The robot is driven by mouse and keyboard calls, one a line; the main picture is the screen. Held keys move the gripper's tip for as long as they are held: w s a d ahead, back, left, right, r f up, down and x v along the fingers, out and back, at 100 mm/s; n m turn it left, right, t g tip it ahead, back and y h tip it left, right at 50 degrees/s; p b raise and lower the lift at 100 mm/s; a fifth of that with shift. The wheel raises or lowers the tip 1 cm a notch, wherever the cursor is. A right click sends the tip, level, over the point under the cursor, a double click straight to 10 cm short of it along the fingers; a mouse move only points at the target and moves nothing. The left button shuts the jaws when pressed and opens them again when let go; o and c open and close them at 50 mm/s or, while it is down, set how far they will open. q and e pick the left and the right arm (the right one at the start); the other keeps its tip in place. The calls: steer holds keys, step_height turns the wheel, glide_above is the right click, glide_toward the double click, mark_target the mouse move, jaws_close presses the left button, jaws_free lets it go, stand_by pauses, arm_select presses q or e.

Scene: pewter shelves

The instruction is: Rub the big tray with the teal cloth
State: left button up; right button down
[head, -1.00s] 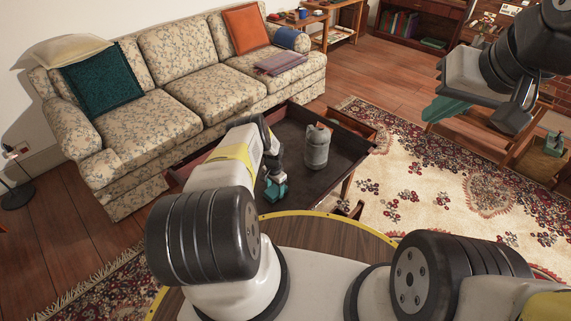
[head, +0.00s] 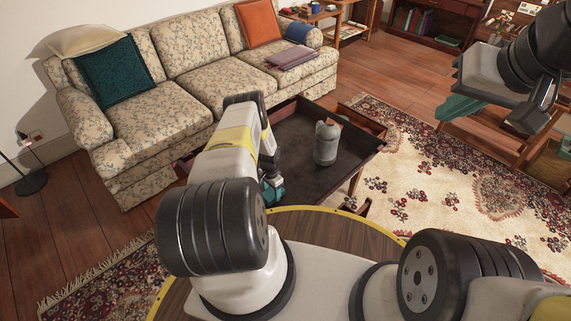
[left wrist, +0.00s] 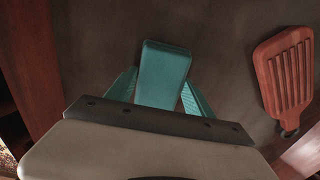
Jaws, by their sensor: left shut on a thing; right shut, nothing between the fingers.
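The big tray appears to be the dark, raised-rim surface (head: 298,129) low in front of the sofa; its dark floor fills much of the left wrist view (left wrist: 225,60). My left gripper (head: 271,190) is over its near left part, partly behind my own arm. In the left wrist view its teal fingers (left wrist: 156,90) are shut on a teal block-like piece, the teal cloth (left wrist: 163,72), held between them against or just above the dark floor; contact cannot be told. My right gripper (head: 460,107) is shut and empty, raised at the upper right, away from the tray.
A grey jug (head: 326,143) stands on the tray, right of my left gripper. A slotted reddish spatula (left wrist: 286,75) lies right of the cloth in the left wrist view. The floral sofa (head: 195,85) is behind the tray. Open rug (head: 440,170) lies to the right.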

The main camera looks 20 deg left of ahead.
arm_select(q)
steer(key=shift+s+a, duration=0.35)
steer(key=shift+s, duration=0.35)
steer(key=shift+s+a, duration=0.4)
steer(key=shift+s, duration=0.3)
steer(key=shift+s+a, duration=0.35)
steer(key=shift+s, duration=0.35)
steer(key=shift+w, duration=0.1)
steer(key=shift+w+r, duration=0.1)
steer(key=shift+r, duration=3)
steer(key=shift+r, duration=1.5)
